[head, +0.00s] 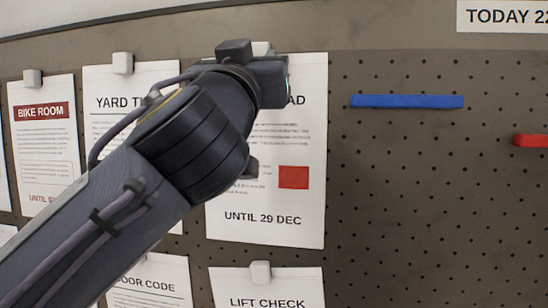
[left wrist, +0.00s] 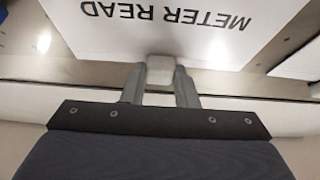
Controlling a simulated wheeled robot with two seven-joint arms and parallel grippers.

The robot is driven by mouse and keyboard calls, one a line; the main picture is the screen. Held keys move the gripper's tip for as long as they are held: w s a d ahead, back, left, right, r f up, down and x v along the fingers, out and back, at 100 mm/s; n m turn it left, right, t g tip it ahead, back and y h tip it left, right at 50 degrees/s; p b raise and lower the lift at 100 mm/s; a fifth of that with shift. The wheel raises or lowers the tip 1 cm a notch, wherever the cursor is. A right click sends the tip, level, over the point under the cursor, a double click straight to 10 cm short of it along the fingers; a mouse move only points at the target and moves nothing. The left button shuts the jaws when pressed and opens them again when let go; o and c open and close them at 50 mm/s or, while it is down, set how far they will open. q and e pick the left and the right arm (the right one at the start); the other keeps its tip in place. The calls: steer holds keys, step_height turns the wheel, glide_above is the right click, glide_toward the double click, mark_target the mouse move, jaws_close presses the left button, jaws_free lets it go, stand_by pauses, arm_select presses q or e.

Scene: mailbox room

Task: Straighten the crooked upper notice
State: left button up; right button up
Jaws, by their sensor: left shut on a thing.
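The upper notice (head: 305,215), a white sheet with a red square and "UNTIL 29 DEC", hangs on the pegboard, its upper left hidden by my left arm. In the head view its visible edges look close to upright. Its heading "METER READ" (left wrist: 165,20) shows upside down and slightly slanted in the left wrist view. A white clip (left wrist: 160,68) sits at its top edge; a sliver also shows in the head view (head: 261,47). My left gripper (left wrist: 160,82) is shut on this clip, one finger on each side. My right gripper is not in view.
Notices "BIKE ROOM" (head: 42,150) and "YARD" (head: 110,84) hang to the left. "DOOR CODE" (head: 150,285) and "LIFT CHECK" (head: 268,288) hang below. A blue bar (head: 407,101), a red bar (head: 532,140) and a "TODAY" sign (head: 505,16) are at right. The board between is clear.

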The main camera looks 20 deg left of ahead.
arm_select(q)
steer(key=o, duration=1.1)
